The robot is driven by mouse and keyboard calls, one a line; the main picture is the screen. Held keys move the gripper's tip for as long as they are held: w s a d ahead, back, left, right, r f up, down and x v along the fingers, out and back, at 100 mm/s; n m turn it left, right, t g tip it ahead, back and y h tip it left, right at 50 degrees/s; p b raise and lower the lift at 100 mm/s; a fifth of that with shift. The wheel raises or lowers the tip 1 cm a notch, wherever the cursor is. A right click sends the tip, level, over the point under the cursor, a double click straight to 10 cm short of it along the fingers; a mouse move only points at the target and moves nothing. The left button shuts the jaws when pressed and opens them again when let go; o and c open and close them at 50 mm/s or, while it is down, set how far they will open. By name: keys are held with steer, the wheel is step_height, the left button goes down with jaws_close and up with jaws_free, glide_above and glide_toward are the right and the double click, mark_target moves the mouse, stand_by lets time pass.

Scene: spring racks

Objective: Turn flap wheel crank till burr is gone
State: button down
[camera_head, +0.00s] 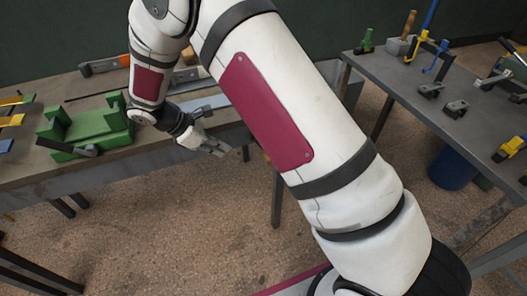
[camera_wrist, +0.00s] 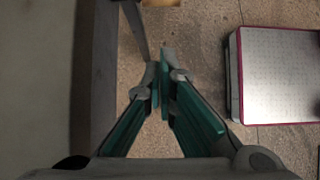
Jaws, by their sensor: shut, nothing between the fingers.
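I cannot make out a flap wheel, its crank or a burr in either view. My gripper (camera_head: 226,150) hangs just off the front edge of the left bench (camera_head: 150,160), pointing down to the right. In the wrist view my gripper (camera_wrist: 160,88) has its fingertips together with nothing between them, over the brown floor. A green vise-like block (camera_head: 90,128) with a dark handle (camera_head: 75,149) sits on the bench, left of my gripper and apart from it. My arm hides the bench's right part and much of the middle.
A long tool with an orange end (camera_head: 105,65) lies at the back of the left bench. The right table (camera_head: 400,85) holds several small clamps and tools. A blue bin (camera_head: 452,170) stands beneath it. Open floor (camera_head: 190,225) lies in front of the left bench.

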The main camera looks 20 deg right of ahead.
steer(key=d+r+x, duration=0.1)
steer(key=d+x, duration=0.1)
steer(key=x, duration=1.1)
steer(key=shift+r+p, duration=0.3)
steer(key=shift+r, duration=0.05)
